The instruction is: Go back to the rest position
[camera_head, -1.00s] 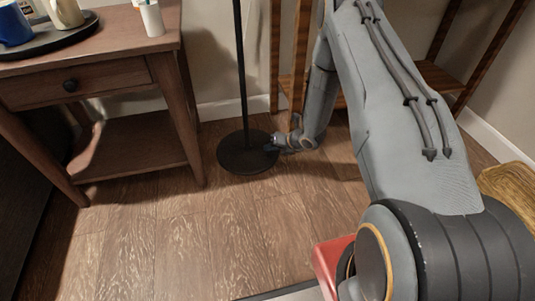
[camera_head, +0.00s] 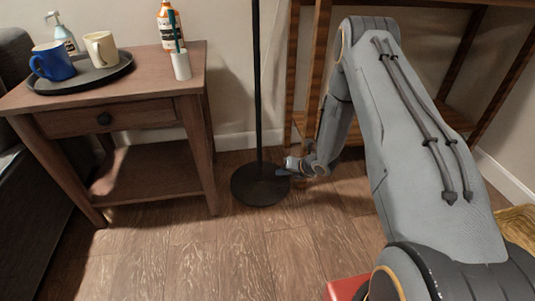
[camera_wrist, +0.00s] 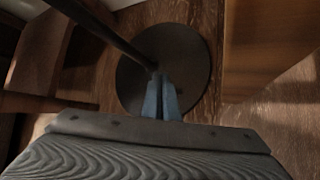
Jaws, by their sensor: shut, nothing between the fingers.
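I cannot tell whether the fingers touch the pole.
A wooden side table (camera_head: 150,88) stands left, with a dark tray (camera_head: 100,79) holding a blue mug (camera_head: 52,62) and a cream mug (camera_head: 101,48). A white cup (camera_head: 181,66) and an orange bottle (camera_head: 167,27) stand beside it. A wooden shelf (camera_head: 316,60) is behind my arm.

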